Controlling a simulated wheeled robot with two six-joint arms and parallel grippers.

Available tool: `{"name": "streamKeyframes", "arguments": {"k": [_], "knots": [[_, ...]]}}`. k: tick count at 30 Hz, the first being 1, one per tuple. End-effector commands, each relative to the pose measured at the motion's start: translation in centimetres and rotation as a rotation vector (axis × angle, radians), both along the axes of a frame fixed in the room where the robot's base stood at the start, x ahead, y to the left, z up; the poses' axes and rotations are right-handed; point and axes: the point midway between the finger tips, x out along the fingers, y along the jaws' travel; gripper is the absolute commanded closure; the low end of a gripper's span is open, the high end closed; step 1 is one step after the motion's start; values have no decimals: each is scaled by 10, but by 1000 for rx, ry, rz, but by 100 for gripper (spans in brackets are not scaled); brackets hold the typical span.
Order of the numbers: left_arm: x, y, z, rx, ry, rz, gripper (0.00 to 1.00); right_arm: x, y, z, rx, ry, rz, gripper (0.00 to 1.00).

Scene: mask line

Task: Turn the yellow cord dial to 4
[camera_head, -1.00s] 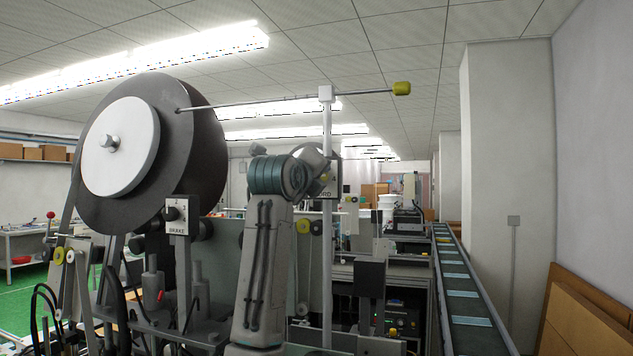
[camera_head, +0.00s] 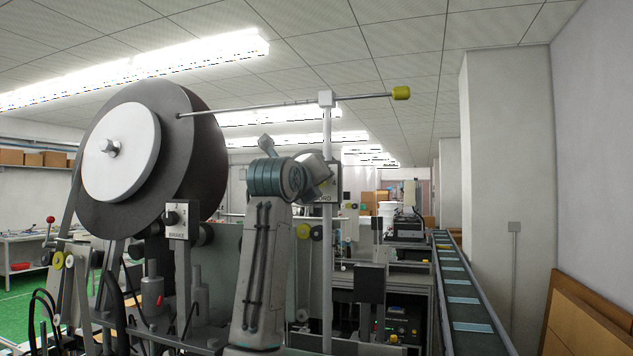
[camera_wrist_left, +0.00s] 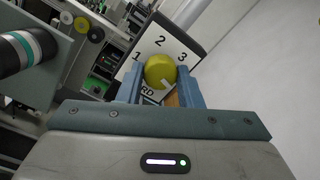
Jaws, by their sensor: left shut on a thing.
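The yellow cord dial (camera_wrist_left: 159,70) sits on a white plate (camera_wrist_left: 171,48) in the left wrist view. The numbers 1, 2 and 3 show around it; no 4 is visible. A pale mark shows on the dial's lower right part. My left gripper (camera_wrist_left: 161,80) is shut on the dial, one blue finger on each side. In the head view the dial's plate (camera_head: 336,182), lettered partly "ORD", stands on a post behind my left wrist, which hides most of the dial. My right gripper is not in view.
A large dark reel (camera_head: 195,135) with a white hub stands at left, above a brake knob plate (camera_head: 178,218). A thin rod with a yellow end (camera_head: 401,93) reaches right from it. A conveyor (camera_head: 462,290) runs along the right, beside a wall.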

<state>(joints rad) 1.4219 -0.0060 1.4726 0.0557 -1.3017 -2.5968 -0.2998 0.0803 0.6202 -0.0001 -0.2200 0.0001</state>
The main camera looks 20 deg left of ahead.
Motion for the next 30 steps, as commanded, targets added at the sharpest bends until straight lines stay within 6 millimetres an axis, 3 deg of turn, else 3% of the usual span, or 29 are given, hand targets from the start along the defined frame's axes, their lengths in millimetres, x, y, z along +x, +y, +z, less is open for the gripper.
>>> {"name": "streamKeyframes", "arguments": {"k": [2,3,6,17,30], "knots": [[2,-1,-5,0,12,-2,90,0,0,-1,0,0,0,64],[2,-1,-5,0,12,-2,66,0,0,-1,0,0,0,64],[2,-1,-5,0,10,-1,46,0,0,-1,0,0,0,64],[-4,0,-3,-1,3,-1,46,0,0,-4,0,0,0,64],[-83,5,-8,0,1,0,46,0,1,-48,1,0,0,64]]}}
